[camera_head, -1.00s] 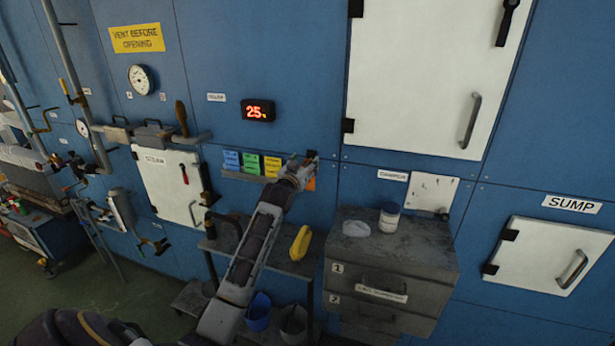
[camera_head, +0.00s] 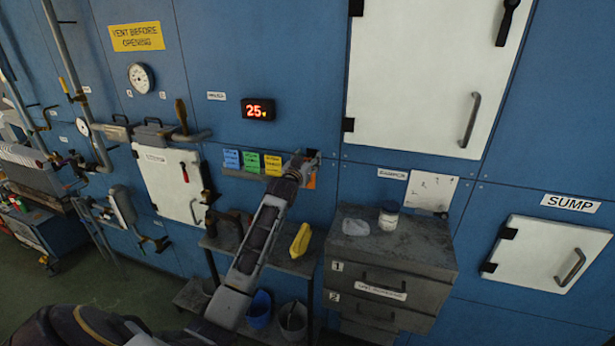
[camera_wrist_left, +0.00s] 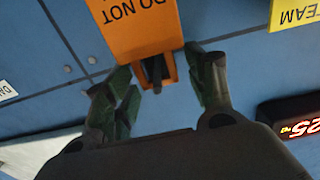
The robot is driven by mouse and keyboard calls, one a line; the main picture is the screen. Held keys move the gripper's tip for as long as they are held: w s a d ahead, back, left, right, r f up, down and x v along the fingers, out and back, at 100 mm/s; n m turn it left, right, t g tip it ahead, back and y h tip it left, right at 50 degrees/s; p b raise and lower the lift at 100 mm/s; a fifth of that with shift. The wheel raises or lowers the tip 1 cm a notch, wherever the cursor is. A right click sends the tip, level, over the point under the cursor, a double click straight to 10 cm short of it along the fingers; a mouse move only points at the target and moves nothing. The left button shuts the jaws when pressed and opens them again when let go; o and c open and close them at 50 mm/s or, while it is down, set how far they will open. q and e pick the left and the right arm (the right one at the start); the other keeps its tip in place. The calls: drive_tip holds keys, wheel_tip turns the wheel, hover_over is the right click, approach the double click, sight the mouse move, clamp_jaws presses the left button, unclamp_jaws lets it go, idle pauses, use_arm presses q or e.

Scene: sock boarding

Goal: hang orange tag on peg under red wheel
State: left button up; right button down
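The orange tag (camera_head: 311,181) hangs against the blue wall at the right end of the row of coloured tags, partly hidden by my gripper. In the left wrist view the orange tag (camera_wrist_left: 138,28) appears upside down with "DO NOT" lettering, and a dark peg-like piece shows at its narrow end. My left gripper (camera_head: 308,158) is at the tag. In the wrist view its two fingers (camera_wrist_left: 165,85) stand apart on either side of the tag's narrow end; firm contact cannot be made out. I see no red wheel or peg under one. My right gripper is out of view.
Blue, green and yellow tags (camera_head: 251,162) sit on a rack left of my gripper. A lit red display (camera_head: 257,110) is above. Below are a shelf with a yellow object (camera_head: 300,240) and a grey drawer cabinet (camera_head: 350,262) with a jar (camera_head: 389,214).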

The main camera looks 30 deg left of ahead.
use_arm(q)
drive_tip(key=c, duration=0.8)
drive_tip(key=shift+r, duration=0.1)
drive_tip(key=shift+c, duration=0.2)
drive_tip(key=shift+r+b, duration=0.3)
drive_tip(key=shift+r, duration=0.35)
drive_tip(key=shift+s+d, duration=0.15)
drive_tip(key=shift+s, duration=0.55)
drive_tip(key=b+v, duration=0.3)
drive_tip(key=v, duration=1.3)
drive_tip(key=shift+s, duration=0.3)
